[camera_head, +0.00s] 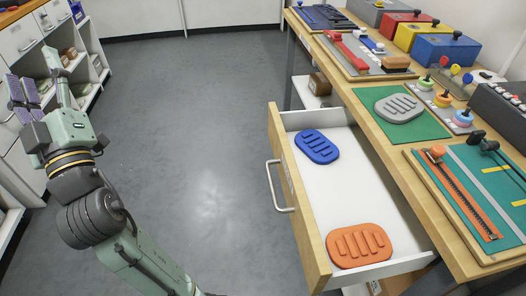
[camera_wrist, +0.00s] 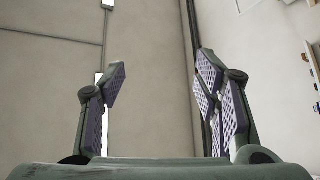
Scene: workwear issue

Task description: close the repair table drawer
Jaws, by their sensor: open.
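The repair table drawer (camera_head: 342,177) is pulled well out from under the wooden worktop on the right. Its wooden front (camera_head: 297,215) has a metal handle (camera_head: 277,187) facing the open floor. Inside lie a blue oval pad (camera_head: 317,146) and an orange oval pad (camera_head: 359,244), apart from each other. My gripper (camera_head: 38,93) is at the far left, raised, well away from the drawer. In the wrist view, my gripper (camera_wrist: 160,95) has its fingers spread with nothing between them, facing a pale wall.
The repair table (camera_head: 350,97) carries a green mat with a grey pad (camera_head: 399,108), coloured boxes (camera_head: 446,54) and a teal board with a zip (camera_head: 475,195). White shelving (camera_head: 80,65) stands behind my gripper. Grey floor (camera_head: 205,110) between is clear.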

